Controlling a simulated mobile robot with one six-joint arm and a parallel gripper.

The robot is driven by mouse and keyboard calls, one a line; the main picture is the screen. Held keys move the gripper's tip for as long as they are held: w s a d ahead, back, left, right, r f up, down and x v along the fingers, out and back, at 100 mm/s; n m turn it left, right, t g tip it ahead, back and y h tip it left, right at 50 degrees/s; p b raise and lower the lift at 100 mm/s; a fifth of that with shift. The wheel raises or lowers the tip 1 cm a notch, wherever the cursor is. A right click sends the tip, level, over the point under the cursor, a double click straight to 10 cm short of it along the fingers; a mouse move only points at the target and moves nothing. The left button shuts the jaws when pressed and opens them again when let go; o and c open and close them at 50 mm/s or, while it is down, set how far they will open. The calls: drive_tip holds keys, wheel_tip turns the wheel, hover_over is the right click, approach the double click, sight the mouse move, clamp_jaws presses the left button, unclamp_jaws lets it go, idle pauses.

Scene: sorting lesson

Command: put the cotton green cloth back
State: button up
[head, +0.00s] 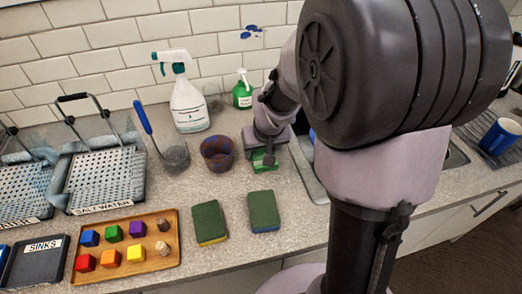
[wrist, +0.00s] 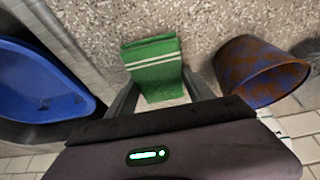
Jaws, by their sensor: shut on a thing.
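The green cloth (wrist: 152,62) with two white stripes lies folded between the two fingers of my gripper (wrist: 160,92) in the wrist view. The gripper is shut on it. In the head view my gripper (head: 264,157) points down over the counter, right of a rusty cup, and a bit of the green cloth (head: 262,167) shows at its tips. Whether the cloth touches the counter is hard to tell.
The rusty brown cup (head: 217,155) stands close left of my gripper; it also shows in the wrist view (wrist: 262,72). A blue basin (wrist: 38,85) is on the other side. Two sponges (head: 209,222) (head: 264,211) lie in front. Spray bottles (head: 190,107) (head: 243,94) stand behind. A wooden block tray (head: 124,274) is front left.

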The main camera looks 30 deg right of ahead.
drive_tip(key=shift+f, duration=0.1)
drive_tip(key=o, duration=1.2)
drive_tip(key=d+p+v, duration=0.1)
drive_tip(key=p+v, duration=0.4)
drive_tip(key=v, duration=0.6)
drive_tip(key=s+a+r+y, duration=0.1)
drive_tip(key=s+a+r, duration=0.2)
drive_tip(key=s+a, duration=0.1)
drive_tip(key=s+a+r+m+t+y, duration=0.1)
drive_tip(key=s+a+r, duration=0.2)
drive_tip(key=s+a, duration=0.2)
drive_tip(key=s+a+r+m+y, duration=0.1)
drive_tip(key=s+a+r, duration=0.3)
drive_tip(key=s, duration=0.3)
drive_tip(key=shift+s+a, duration=0.2)
drive_tip(key=shift+s, duration=0.05)
